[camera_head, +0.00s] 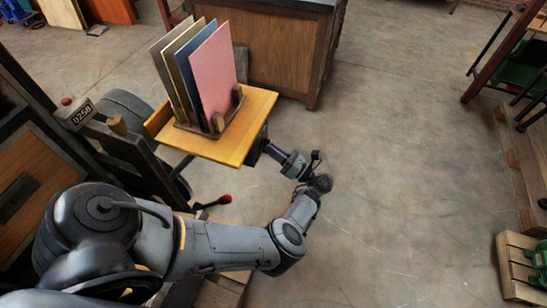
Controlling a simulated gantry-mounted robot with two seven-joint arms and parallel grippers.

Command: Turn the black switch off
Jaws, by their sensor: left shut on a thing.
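My left gripper (262,148) reaches in from the right, low beside the right edge of a wooden shelf (245,150). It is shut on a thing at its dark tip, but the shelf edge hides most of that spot. I cannot make out the black switch for certain; a dark shape shows there, under the shelf edge. My right gripper is not in view.
Upright panels in grey, blue, yellow and pink (213,75) stand in a rack (188,126) on the shelf. A red-tipped lever (222,199) sticks out below it. A wooden cabinet (280,50) stands behind.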

